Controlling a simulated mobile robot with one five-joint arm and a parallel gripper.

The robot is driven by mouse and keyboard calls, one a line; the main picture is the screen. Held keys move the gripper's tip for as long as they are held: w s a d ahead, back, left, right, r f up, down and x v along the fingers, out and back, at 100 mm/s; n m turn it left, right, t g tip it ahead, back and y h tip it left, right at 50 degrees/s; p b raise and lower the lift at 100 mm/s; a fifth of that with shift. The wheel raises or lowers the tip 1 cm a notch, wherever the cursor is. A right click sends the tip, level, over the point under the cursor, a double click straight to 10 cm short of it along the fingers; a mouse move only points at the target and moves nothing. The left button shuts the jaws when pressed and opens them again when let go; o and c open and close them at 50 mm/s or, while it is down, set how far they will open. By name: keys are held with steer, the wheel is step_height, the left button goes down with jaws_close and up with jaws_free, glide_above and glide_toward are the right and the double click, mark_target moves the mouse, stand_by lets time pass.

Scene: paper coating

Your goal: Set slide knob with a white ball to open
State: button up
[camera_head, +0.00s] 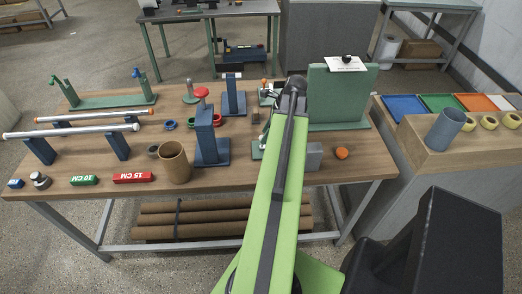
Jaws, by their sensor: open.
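My green arm reaches from the bottom of the view over the wooden table (235,178). My dark gripper (288,88) is open at its far end, just left of the upright green panel (337,98). I cannot make out a slide knob with a white ball; my arm covers part of the small fixtures there. A small fixture with an orange ball (264,84) shows just left of my gripper. I cannot tell whether my gripper touches anything.
A silver rod (70,131) rests on blue stands. An orange knob (341,153) lies right of my arm. The table's front middle is fairly clear.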

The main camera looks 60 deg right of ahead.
steer(key=b+x, duration=0.3)
steer(key=x, duration=0.2)
steer(key=shift+f, duration=0.1)
steer(key=shift+c, duration=0.2)
jaws_close()
stand_by(1.0)
